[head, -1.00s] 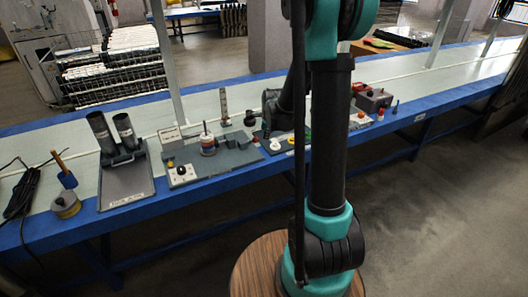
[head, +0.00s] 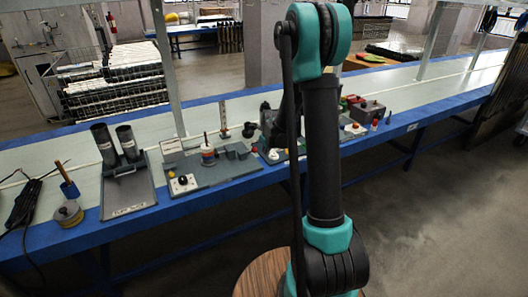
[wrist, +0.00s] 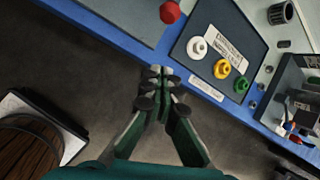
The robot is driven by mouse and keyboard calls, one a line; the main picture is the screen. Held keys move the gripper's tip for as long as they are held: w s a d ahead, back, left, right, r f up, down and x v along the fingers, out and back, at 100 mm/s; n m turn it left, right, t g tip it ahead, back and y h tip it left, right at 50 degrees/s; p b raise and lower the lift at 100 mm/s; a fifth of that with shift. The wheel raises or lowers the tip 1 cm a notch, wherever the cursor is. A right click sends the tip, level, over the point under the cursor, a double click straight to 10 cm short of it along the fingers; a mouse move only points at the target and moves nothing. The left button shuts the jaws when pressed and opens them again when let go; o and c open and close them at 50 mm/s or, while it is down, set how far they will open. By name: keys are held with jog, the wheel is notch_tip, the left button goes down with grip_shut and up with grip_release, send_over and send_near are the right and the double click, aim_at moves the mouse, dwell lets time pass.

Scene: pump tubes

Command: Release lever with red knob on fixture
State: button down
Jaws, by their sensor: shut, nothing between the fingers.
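A red knob (wrist: 170,12) shows at the top of the wrist view, at the edge of a grey fixture plate (wrist: 125,12). Its lever is mostly out of that frame. In the head view a small red knob (head: 254,149) shows near the right end of the grey fixture (head: 225,172). My gripper (wrist: 162,72) is shut and empty. In the wrist view its tips appear below the red knob, over the bench's blue front edge, with a gap between them. In the head view my arm hides the gripper.
A dark panel with white (wrist: 197,47), yellow (wrist: 221,68) and green (wrist: 241,84) knobs lies right of the red knob. A dark box (wrist: 298,95) stands further right. In the head view, a two-tube stand (head: 122,165) stands left of the fixture.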

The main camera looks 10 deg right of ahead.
jog(key=x, duration=0.9)
jog(key=shift+w+a+r, duration=0.45)
jog(key=shift+a+r, duration=0.15)
jog(key=shift+r, duration=0.1)
jog(key=shift+w+a+r, duration=0.45)
jog(key=shift+a+r, duration=0.1)
jog(key=shift+r, duration=0.15)
